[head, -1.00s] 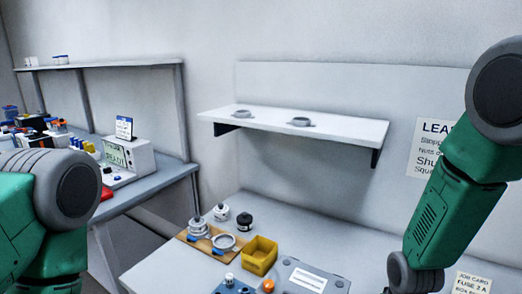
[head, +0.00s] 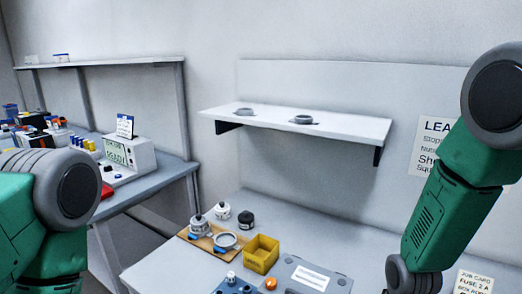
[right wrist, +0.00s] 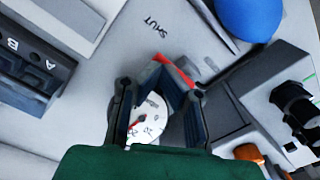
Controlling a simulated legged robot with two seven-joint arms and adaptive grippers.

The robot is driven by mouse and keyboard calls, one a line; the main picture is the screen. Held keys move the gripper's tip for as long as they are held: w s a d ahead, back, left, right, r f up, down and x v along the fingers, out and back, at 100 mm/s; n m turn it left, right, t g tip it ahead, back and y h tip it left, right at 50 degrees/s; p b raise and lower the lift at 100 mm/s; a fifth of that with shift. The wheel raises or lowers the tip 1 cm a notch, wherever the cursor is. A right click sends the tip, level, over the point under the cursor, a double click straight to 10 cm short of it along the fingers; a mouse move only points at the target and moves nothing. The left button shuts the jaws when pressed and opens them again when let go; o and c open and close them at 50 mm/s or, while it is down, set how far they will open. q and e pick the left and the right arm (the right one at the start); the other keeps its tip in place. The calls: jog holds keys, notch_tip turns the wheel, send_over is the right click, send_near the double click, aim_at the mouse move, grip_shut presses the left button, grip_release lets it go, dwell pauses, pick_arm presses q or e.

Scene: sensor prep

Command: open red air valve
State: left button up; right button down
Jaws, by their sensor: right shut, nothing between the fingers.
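The red air valve shows in the right wrist view as a short red bar (right wrist: 176,70), partly hidden by the fingers of my right gripper (right wrist: 158,90). The gripper is shut with nothing held, and its tips are close to the red bar; I cannot tell whether they touch. The printed word SHUT (right wrist: 160,28) lies on the pale panel beyond it. A round white gauge (right wrist: 148,118) with a red needle shows between the dark fingers. In the head view my right forearm comes down at the right, its gripper out of frame. My left gripper is out of view.
In the right wrist view a blue rounded thing (right wrist: 250,17) and a grey box with an orange part (right wrist: 249,153) lie to the right. In the head view a yellow bin (head: 262,254) and several jars stand on the bench (head: 148,276), below a white shelf (head: 345,127).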

jog(key=shift+a+f, duration=0.1)
jog(key=shift+a, duration=0.35)
jog(key=shift+f, duration=0.15)
jog(key=shift+d+f, duration=0.2)
jog(key=shift+d, duration=0.35)
jog(key=shift+s+a+r, duration=0.1)
jog(key=shift+s+a, duration=0.1)
jog(key=shift+a, duration=0.25)
jog(key=shift+s+a+r, duration=0.1)
jog(key=shift+s+a, duration=0.05)
jog(key=shift+a, duration=0.25)
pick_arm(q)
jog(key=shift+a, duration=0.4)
pick_arm(e)
jog(key=shift+d+f, duration=0.1)
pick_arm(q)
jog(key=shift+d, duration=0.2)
pick_arm(e)
jog(key=shift+d, duration=0.2)
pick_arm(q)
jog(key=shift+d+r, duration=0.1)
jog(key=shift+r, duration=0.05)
pick_arm(e)
jog(key=shift+s, duration=0.15)
